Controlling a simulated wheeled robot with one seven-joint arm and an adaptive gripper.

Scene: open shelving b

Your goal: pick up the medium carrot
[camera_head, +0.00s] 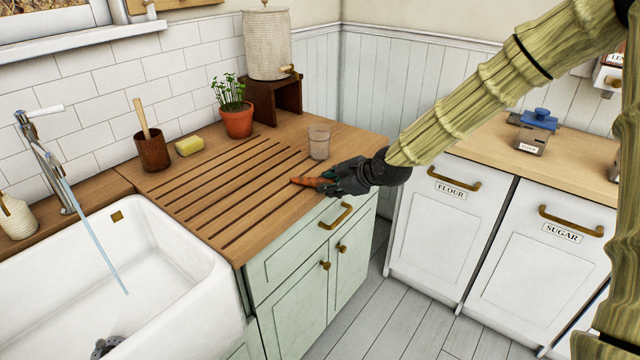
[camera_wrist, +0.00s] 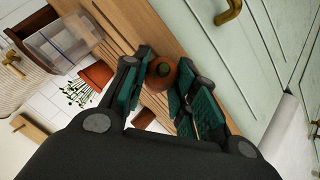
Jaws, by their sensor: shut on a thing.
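An orange-brown carrot (camera_head: 308,181) shows at my gripper, at the right edge of the grooved wooden drainboard in the head view. My gripper (camera_head: 332,183) is shut on the carrot. In the wrist view, the round end of the carrot (camera_wrist: 162,72) with a small green spot sits between the green-padded fingers of my gripper (camera_wrist: 165,92). Part of the carrot is hidden by the fingers. The carrot is low over the drainboard; I cannot tell whether it touches the wood.
A clear glass (camera_head: 319,142) stands just behind my gripper. A potted plant (camera_head: 237,121), a yellow sponge (camera_head: 189,146) and a brown cup (camera_head: 152,152) stand along the wall. The white sink (camera_head: 180,265) is at left. The grooved drainboard (camera_head: 215,190) is clear in the middle.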

